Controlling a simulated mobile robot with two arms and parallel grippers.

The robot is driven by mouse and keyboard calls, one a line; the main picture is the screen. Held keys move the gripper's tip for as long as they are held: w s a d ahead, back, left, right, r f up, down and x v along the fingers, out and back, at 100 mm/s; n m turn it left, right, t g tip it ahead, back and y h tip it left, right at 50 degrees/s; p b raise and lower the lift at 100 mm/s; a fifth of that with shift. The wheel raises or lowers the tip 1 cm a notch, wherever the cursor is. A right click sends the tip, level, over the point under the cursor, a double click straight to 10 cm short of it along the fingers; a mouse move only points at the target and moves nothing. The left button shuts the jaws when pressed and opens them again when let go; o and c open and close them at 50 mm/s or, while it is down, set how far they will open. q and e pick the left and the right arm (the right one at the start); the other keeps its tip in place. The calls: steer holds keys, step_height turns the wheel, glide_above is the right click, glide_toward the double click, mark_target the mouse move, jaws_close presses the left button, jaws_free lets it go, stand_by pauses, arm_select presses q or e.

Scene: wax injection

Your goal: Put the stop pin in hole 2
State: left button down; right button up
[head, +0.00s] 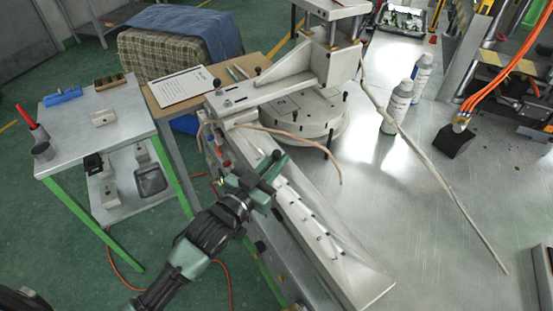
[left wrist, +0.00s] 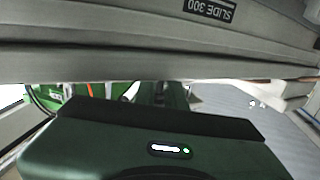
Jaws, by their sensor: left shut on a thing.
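My left gripper (head: 268,173) is over the upper part of the long pale slide rail (head: 345,272), with its green fingers shut on a small dark piece that I take to be the stop pin; the fingers mostly hide it. Several small dark holes run along the rail's top below and right of the gripper; their numbers are too small to read. In the left wrist view, my gripper's green body (left wrist: 150,150) fills the bottom, and the grey rail side (left wrist: 100,45) with an upside-down "SLIDE 300" label crosses the top. The pin's tip is not visible there. My right gripper is out of view.
A round plate (head: 295,118) and press stand beyond the rail. A side cart (head: 80,120) with small parts stands left. A clipboard (head: 183,87) lies on a wooden table behind.

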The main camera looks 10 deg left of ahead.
arm_select(q)
steer(key=shift+f, duration=0.4)
steer(key=c, duration=1.4)
jaws_free()
steer(key=shift+s+a+f+b, duration=0.2)
steer(key=shift+s+b, duration=0.1)
steer(key=shift+s, duration=0.2)
steer(key=b+v, duration=0.1)
steer(key=v, duration=0.5)
steer(key=shift+s+a+r+b, duration=0.1)
steer(key=shift+s+r+b, duration=0.1)
steer(key=shift+s+b, duration=0.15)
